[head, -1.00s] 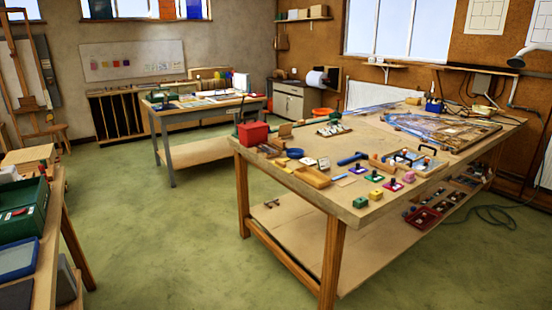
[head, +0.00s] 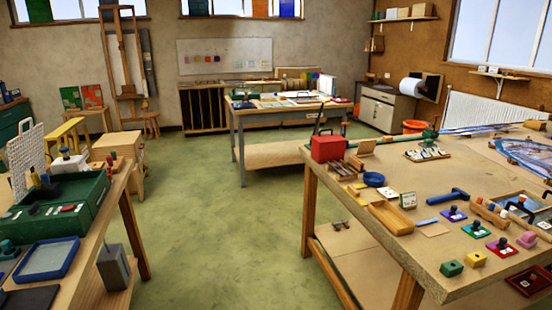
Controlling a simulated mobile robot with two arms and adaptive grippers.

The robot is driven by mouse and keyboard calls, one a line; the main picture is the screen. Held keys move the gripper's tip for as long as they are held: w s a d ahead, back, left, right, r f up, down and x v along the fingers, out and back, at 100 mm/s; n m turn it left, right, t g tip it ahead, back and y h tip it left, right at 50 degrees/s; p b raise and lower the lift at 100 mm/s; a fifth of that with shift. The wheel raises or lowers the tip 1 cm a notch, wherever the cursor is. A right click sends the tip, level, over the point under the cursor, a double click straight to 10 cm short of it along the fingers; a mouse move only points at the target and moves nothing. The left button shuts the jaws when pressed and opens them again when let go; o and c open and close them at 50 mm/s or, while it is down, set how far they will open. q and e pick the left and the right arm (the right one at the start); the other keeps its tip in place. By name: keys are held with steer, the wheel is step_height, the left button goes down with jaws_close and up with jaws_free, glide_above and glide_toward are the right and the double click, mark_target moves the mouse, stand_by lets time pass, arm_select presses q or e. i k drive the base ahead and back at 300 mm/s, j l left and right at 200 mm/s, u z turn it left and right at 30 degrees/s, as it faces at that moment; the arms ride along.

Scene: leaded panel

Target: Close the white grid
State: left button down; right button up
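A white panel with a grid of small holes (head: 26,160) stands upright, leaning slightly, at the left edge of the head view. It rises behind an open green box (head: 85,205) on the left bench. Its lower edge is hidden, so I cannot tell what it is joined to. Neither of my grippers is in view.
The left bench (head: 72,268) also holds a blue-rimmed tray (head: 48,258). A large worktable (head: 400,250) with many small tools fills the right. Green floor (head: 215,240) lies clear between them. A grey-legged table (head: 275,118) stands further back.

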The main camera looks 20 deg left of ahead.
mark_target(26, 150)
steer(key=i+j+u, duration=0.2)
steer(key=i+u, duration=0.75)
steer(key=i+l+u, duration=0.2)
steer(key=i+u, duration=0.25)
steer(key=i, duration=0.05)
